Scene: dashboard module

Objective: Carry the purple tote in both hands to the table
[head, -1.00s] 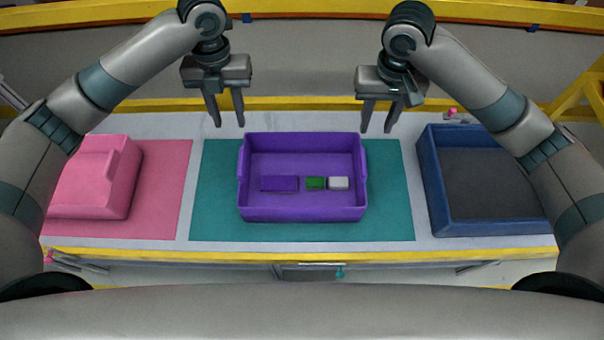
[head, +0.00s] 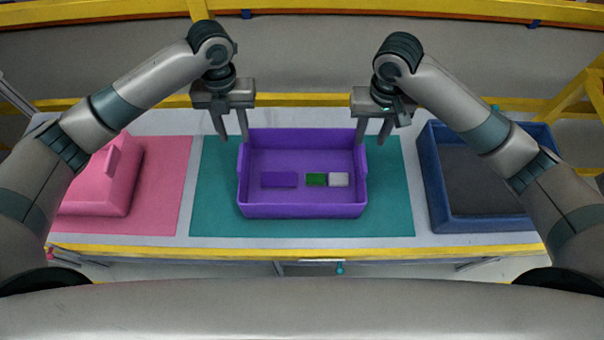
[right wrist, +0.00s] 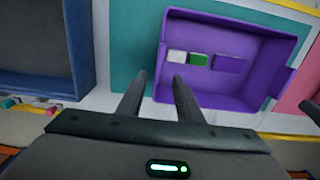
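The purple tote (head: 302,211) sits upright on a teal mat (head: 390,215) on the table. Inside it lie a purple block (head: 279,180), a green block (head: 316,180) and a white block (head: 339,180). My left gripper (head: 233,138) is open and empty near the tote's far left corner. My right gripper (head: 373,142) is open and empty near its far right corner. In the right wrist view the tote (right wrist: 210,97) is just beyond the fingers of my right gripper (right wrist: 158,85). Whether either gripper touches the tote, I cannot tell.
A blue tray (head: 480,224) stands at the right, partly hidden by my right arm. A yellow rail (head: 300,254) runs along the table's near edge.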

